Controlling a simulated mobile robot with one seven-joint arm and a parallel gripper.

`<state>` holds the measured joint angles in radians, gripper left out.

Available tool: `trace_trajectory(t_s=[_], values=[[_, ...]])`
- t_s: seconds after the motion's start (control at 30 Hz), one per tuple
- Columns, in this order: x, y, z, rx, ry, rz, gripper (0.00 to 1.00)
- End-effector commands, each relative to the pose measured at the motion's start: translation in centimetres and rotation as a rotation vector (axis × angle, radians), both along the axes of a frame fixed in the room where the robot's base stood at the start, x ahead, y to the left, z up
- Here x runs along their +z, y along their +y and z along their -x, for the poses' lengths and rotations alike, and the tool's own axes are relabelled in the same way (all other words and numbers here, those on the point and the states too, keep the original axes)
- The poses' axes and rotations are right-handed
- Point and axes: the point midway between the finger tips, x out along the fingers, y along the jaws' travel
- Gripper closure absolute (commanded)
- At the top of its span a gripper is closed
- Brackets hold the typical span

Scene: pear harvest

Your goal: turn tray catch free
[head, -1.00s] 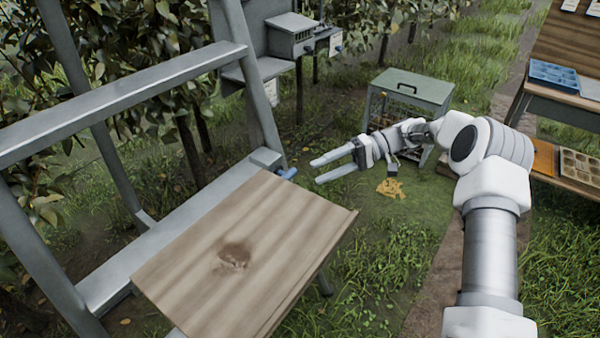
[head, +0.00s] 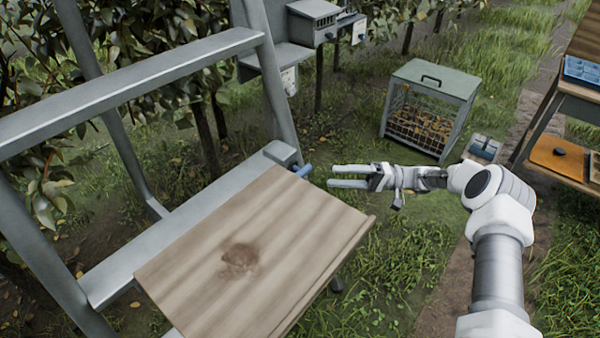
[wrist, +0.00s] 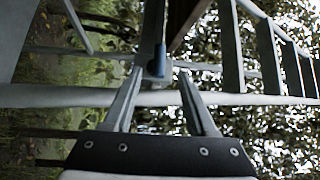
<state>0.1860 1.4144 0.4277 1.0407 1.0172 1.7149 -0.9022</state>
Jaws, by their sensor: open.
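The tray catch shows as a short blue handle (head: 303,171) on a grey block (head: 283,153) at the far right corner of the wooden tray (head: 255,250). The tray lies flat beside the grey ladder frame (head: 130,78). My gripper (head: 331,176) is open and empty, just right of the blue handle and pointing left at it. In the wrist view, the blue handle (wrist: 157,62) lies ahead, between the lines of the two open fingers (wrist: 158,72). I see no contact between fingers and handle.
A grey-topped mesh crate (head: 430,105) stands on the grass behind my arm. Grey boxes (head: 322,22) hang on the frame at the back. A wooden bench (head: 575,105) with trays is at the right edge. Grass in front of the tray is clear.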

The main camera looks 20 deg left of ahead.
Motion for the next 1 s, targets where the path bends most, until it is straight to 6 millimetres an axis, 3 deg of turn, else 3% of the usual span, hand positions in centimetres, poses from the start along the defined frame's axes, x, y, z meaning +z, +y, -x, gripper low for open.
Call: trace_trajectory(t_s=[0.3, 0.5, 0.93, 1.0], values=[[1.1, 6.4, 2.8, 0.004, 0.0, 0.001, 0.43], [1.4, 8.9, 3.8, 0.002, 0.0, 0.001, 0.43], [1.5, 9.9, 4.2, 0.0, 0.0, 0.001, 0.43], [1.5, 9.9, 4.2, 0.0, 0.0, 0.001, 0.54]])
